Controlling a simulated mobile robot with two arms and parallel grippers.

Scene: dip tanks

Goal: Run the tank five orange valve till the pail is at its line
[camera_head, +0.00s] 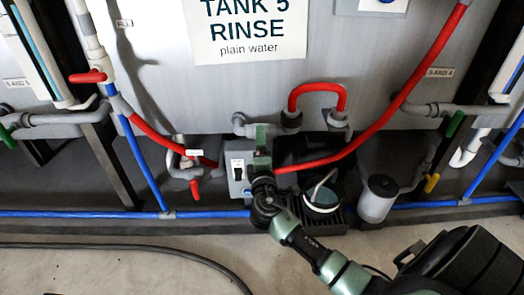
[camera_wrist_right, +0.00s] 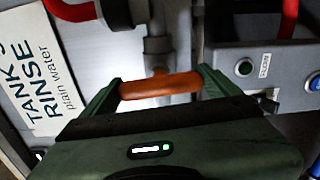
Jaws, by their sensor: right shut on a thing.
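The tank five orange valve handle (camera_wrist_right: 160,87) shows in the right wrist view, below a grey pipe fitting. My right gripper (camera_wrist_right: 160,84) is shut on it, with one finger at each end. In the head view my right gripper (camera_head: 262,140) is in front of the tank, and the valve is hidden behind it. The pail (camera_head: 321,197) stands to the right of and below my right gripper, its handle tilted up. Bluish liquid or a bluish inside shows in it; I cannot make out its line. My left gripper is not in view.
The tank (camera_head: 185,90) bears a "TANK 5 RINSE" sign (camera_head: 250,30). A grey switch box (camera_head: 238,168) is just left of my gripper. Red hoses (camera_head: 400,95) cross the tank front. A grey cylinder (camera_head: 378,199) stands right of the pail. A blue pipe (camera_head: 100,214) runs low along the floor.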

